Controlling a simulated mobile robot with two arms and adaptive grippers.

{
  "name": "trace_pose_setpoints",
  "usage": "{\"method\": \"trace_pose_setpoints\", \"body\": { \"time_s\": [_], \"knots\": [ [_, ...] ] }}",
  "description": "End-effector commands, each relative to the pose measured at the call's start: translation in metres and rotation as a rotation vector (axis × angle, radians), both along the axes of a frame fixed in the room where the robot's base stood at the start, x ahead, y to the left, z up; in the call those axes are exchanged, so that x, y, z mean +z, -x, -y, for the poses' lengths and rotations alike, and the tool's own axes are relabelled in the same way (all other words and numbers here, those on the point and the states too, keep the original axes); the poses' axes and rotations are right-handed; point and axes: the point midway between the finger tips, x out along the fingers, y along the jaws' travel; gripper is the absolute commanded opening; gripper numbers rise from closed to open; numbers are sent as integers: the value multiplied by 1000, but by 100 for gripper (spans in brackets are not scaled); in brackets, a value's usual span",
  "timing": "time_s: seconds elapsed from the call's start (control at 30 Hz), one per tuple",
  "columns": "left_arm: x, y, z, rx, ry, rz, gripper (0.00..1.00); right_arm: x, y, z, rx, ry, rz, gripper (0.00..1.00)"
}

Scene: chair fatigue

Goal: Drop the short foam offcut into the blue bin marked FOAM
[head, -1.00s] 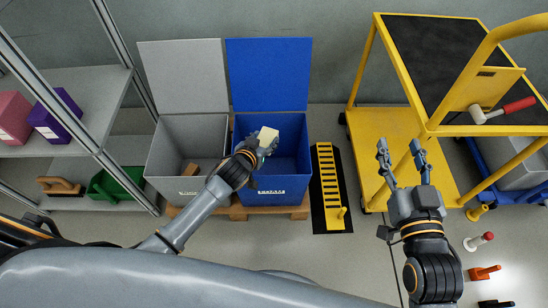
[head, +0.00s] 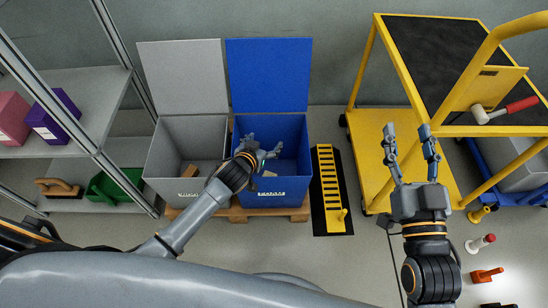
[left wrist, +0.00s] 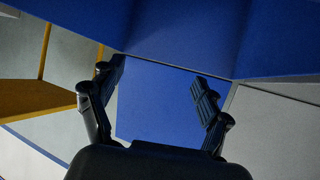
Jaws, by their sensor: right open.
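The blue bin (head: 296,150) stands with its lid open against the wall in the head view; white lettering on its front is too small to read. The foam offcut (head: 269,173) is a small cream block inside the bin, low near the front, partly hidden by my arm. My left gripper (head: 266,144) is over the bin opening, open and empty. In the left wrist view its open fingers (left wrist: 160,92) frame blue bin surface, with no foam between them. My right gripper (head: 408,132) is open and empty in front of the yellow cart.
A yellow slotted rack (head: 328,187) lies on the floor to the right. The yellow cart (head: 372,130) holds a red-handled mallet (head: 505,109). A shelf stands at left.

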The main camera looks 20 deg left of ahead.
Motion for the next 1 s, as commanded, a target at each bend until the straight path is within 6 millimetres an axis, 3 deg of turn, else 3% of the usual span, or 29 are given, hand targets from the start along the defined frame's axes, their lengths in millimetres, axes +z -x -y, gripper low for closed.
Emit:
{"method": "trace_pose_setpoints", "body": {
  "time_s": [0.23, 0.37, 0.8, 1.0],
  "knots": [
    [1, 2, 0, 0, 0, 0, 77, 0, 0, 0, 0, 0, 0, 49],
    [6, 14, -2, 0, -1, -1, 77, 0, 0, 0, 0, 0, 0, 49],
    [48, 89, -10, 0, 1, -1, 77, 0, 0, 0, 0, 0, -1, 49],
    [57, 103, -12, 0, 0, -1, 77, 0, 0, 0, 0, 0, -1, 49]
  ]
}}
